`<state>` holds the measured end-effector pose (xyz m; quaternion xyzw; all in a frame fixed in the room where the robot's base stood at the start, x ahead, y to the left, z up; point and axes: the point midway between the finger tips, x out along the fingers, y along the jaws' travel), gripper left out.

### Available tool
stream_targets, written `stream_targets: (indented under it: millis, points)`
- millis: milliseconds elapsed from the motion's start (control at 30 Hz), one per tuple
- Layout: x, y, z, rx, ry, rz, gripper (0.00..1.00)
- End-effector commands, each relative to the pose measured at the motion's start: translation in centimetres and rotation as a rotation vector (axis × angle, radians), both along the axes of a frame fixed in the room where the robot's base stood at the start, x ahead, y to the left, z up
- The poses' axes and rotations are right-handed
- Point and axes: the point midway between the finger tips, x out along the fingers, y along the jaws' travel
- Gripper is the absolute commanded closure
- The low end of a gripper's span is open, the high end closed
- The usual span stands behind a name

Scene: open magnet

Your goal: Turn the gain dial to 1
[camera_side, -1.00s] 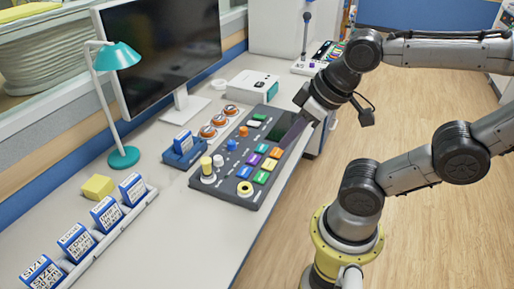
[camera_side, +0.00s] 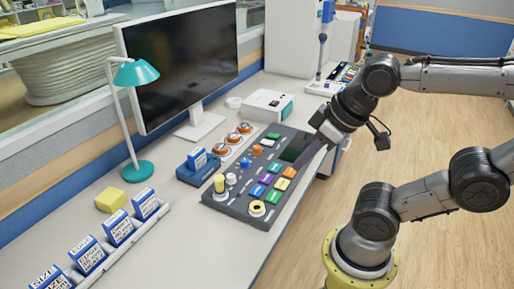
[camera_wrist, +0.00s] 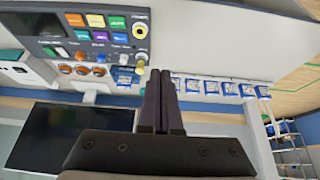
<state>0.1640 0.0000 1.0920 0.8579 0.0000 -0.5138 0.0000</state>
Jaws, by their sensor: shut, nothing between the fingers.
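The dark control panel (camera_side: 238,207) lies on the desk and also shows upside down in the wrist view (camera_wrist: 30,14). It carries a blue knob (camera_side: 245,162), an orange knob (camera_side: 257,151), a white knob (camera_side: 231,178), a yellow cylinder (camera_side: 219,183) and a yellow-ringed round control (camera_side: 257,208). The labels are too small to tell which is the gain dial. My gripper (camera_side: 301,166) is over the panel's right side, by the orange button (camera_side: 289,172); I cannot tell its height. In the wrist view its fingers (camera_wrist: 158,72) are together and empty.
Several coloured buttons (camera_side: 266,178) fill the panel's middle. Orange-topped round items (camera_side: 233,138) and a blue card holder (camera_side: 196,172) stand left of it. A monitor (camera_side: 190,60), teal lamp (camera_side: 140,75) and white box (camera_side: 268,105) stand behind. Cards (camera_side: 118,228) stand in a front rack.

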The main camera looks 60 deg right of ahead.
Motion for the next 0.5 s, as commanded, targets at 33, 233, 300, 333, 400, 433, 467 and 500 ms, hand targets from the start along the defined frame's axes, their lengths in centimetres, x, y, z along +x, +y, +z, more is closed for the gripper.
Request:
stream_targets:
  millis: [33,233,300,333,400,433,467,500]
  points:
    - [0.0,0.0,0.0,0.0,0.0,-0.001,0.91]
    - [-0.1,0.0,0.4,0.051,0.005,-0.095,0.55]
    - [0.8,0.0,2.4,0.092,-0.025,-0.165,0.42]
    - [1.3,0.0,3.2,0.108,-0.03,-0.195,0.37]
    - [2.8,-0.2,4.9,0.144,-0.031,-0.27,0.33]
    - [3.5,-0.4,5.6,0.158,-0.028,-0.303,0.33]
    - [4.2,-0.5,6.2,0.172,-0.025,-0.338,0.33]
    - [5.3,-0.8,7.0,0.189,-0.022,-0.385,0.33]
